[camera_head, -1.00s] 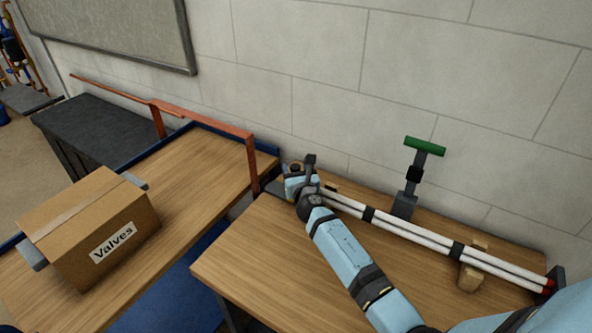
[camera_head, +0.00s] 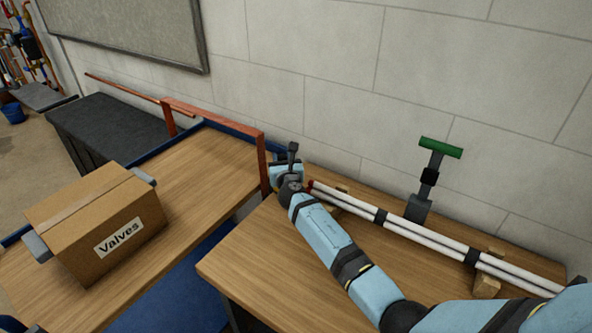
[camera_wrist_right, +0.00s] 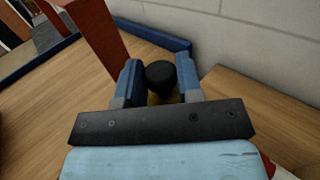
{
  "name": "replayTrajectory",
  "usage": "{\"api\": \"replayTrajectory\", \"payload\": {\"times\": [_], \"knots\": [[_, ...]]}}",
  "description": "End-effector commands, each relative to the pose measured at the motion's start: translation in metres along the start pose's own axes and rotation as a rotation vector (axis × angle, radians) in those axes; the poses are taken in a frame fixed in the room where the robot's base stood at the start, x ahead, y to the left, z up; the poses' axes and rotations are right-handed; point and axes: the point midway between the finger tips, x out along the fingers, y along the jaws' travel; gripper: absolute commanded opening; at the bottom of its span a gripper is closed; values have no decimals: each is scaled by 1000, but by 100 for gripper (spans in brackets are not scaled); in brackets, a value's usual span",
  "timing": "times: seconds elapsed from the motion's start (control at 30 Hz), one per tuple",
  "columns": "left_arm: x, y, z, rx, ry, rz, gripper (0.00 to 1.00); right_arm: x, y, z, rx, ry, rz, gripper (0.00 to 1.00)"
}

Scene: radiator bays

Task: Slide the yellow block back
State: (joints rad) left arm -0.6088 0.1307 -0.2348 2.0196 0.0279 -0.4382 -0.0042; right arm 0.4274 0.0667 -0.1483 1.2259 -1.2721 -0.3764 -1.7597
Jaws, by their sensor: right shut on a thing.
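In the right wrist view, a black knob (camera_wrist_right: 160,76) stands between the two blue fingers of my right gripper (camera_wrist_right: 160,82). A small patch of yellow (camera_wrist_right: 156,99) shows just below the knob; it looks like part of the yellow block, most of which is hidden. The gripper is shut on the knob. In the head view my right wrist (camera_head: 288,180) is at the far left corner of the near table, close to the red post; its fingers and the block are hidden there. My left gripper is in neither view.
A red-orange frame (camera_head: 215,112) with a post (camera_head: 263,165) stands at the gap between the tables. White tubes (camera_head: 420,232) lie on wooden supports (camera_head: 486,286) beside the arm. A green-handled tool (camera_head: 440,148) stands behind them. A "Valves" box (camera_head: 95,225) sits on the left table.

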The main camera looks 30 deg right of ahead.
Motion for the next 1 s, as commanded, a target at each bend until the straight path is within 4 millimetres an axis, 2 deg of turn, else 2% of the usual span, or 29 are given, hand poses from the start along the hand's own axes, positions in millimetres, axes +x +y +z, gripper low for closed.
{"api": "replayTrajectory", "payload": {"times": [0.33,0.37,0.43,0.47,0.77,0.87,1.0], "knots": [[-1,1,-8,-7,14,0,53,3,4,1,0,-1,2,0],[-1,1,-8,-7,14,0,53,3,4,2,0,-1,2,38],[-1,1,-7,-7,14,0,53,3,4,2,0,-1,2,54],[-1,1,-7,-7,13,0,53,3,4,2,0,-1,1,57],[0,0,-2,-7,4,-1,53,1,3,0,-1,1,0,57],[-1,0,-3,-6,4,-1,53,-8,3,0,-2,1,0,57],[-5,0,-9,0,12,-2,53,-33,4,0,-1,2,2,57]]}}
